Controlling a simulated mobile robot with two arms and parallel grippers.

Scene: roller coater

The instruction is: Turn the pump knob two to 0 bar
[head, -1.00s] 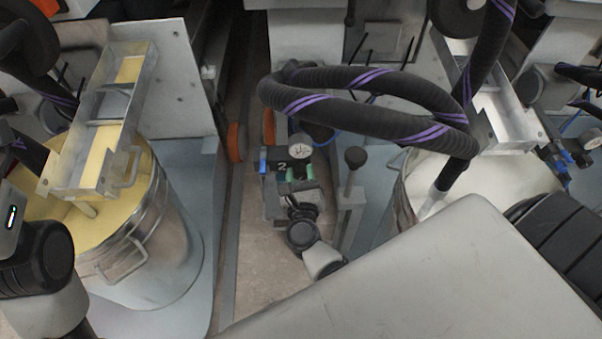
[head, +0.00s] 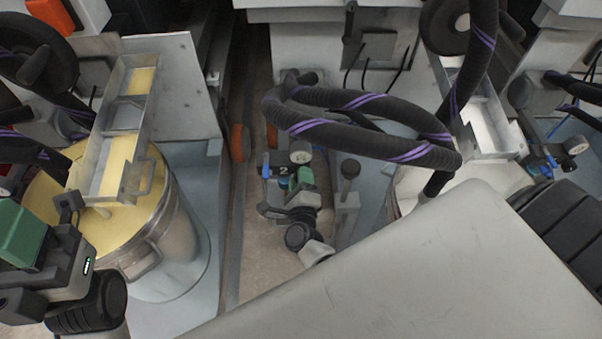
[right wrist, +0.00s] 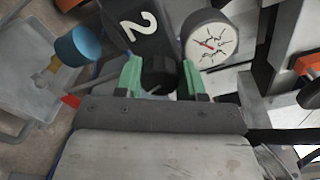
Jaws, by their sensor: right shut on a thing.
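The pump block marked "2" (head: 284,170) stands low in the gap between the two drums. In the right wrist view its black label (right wrist: 140,25) is close and tilted. The dark round pump knob (right wrist: 158,74) sits between the green fingertips of my right gripper (right wrist: 162,80), which is shut on it. In the head view my right gripper (head: 296,182) reaches down at the pump and hides most of the knob. A white gauge (right wrist: 210,45) with a red needle is beside it; its reading is too small to tell. My left gripper (head: 22,235), with a green pad, is at the lower left, partly cut off.
A drum with yellow contents (head: 150,255) stands at left, and one with white contents (head: 408,180) at right. Black hoses with purple stripes (head: 370,108) loop above the pump. A blue cap (right wrist: 72,45) is near the gripper. A lever knob (head: 350,168) stands at right.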

